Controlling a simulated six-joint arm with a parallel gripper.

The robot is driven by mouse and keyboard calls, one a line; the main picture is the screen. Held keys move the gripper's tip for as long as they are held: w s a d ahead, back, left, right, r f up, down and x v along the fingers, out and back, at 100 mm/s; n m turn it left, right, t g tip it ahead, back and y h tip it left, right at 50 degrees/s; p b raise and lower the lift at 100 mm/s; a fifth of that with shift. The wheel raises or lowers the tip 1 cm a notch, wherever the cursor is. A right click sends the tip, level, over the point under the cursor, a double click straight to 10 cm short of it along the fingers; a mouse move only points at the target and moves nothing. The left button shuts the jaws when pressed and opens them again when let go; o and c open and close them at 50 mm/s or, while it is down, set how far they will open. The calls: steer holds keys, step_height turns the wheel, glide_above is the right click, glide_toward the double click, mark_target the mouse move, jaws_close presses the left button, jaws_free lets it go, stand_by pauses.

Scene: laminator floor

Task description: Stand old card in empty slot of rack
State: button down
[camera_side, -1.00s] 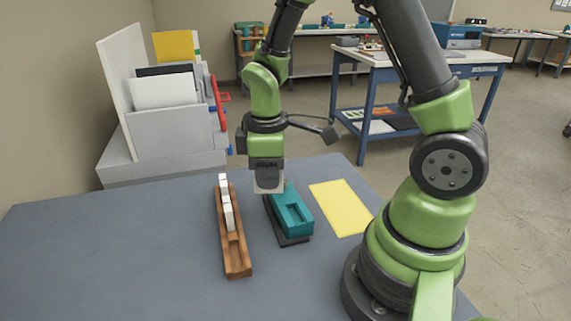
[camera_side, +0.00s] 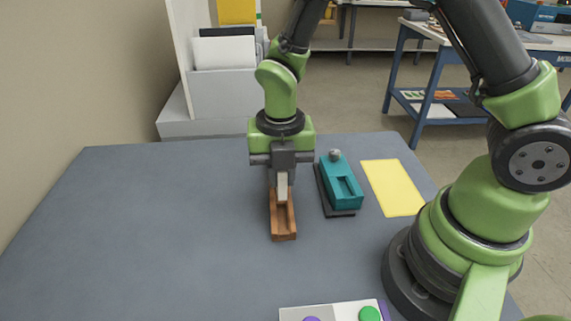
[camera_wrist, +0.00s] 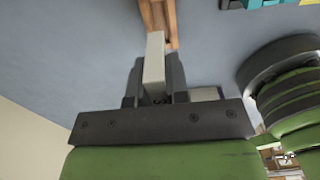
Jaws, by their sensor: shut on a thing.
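The wooden rack (camera_side: 284,226) lies on the blue-grey table, directly below my gripper (camera_side: 282,172). My gripper points down and is shut on a white card (camera_wrist: 154,62), which shows between the two fingers in the wrist view. A white piece also shows under the fingers in the side view (camera_side: 282,188), at the rack. Whether the held card's lower edge touches the rack or sits in a slot cannot be told. My gripper hides the rack's far part and any other cards there. The near part of the rack is bare.
A teal device on a dark base (camera_side: 342,186) stands close right of the rack. A yellow sheet (camera_side: 392,187) lies farther right. A panel with purple and green buttons (camera_side: 340,311) is at the front edge. The table's left is clear.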

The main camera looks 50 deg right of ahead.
steer(key=shift+f, duration=2.6)
steer(key=shift+f, duration=1.2)
stand_by(1.7)
steer(key=c, duration=0.7)
jaws_free()
steer(key=shift+r, duration=3.8)
